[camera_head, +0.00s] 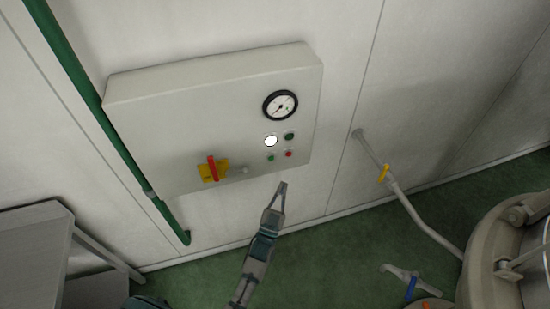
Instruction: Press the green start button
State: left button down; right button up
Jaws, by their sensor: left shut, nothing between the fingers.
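A grey control box (160,130) is mounted on the wall. On its lower right, a small green button (270,157) sits left of a small red button (289,154). Above them are a bright white round light (271,141) and a larger dark green round element (289,136). My left gripper (283,187) is shut and empty, pointing up just below the box's lower edge in the picture, below and slightly right of the green button. It does not cover the buttons. I cannot tell its distance from the panel. My right gripper is not in view.
The box also carries a gauge (280,105) and a red rotary handle (212,168) on a yellow plate. A green pipe (90,95) runs along the left. A wall pipe with a yellow valve handle (384,173) and a large round vessel (490,260) stand at the right.

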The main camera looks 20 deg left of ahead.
aim_at(271, 159)
pick_arm(q)
jog(key=w+a+b, duration=0.2)
jog(key=w+a, duration=0.3)
jog(key=w, duration=0.2)
jog(key=shift+w+a+b, duration=0.2)
jog(key=shift+b, duration=0.2)
jog(key=shift+d+f, duration=0.1)
jog(key=shift+d, duration=0.15)
dwell(0.3)
jog(key=shift+a, duration=0.15)
dwell(0.4)
jog(key=shift+w, duration=0.1)
jog(key=shift+w+a, duration=0.2)
dwell(0.3)
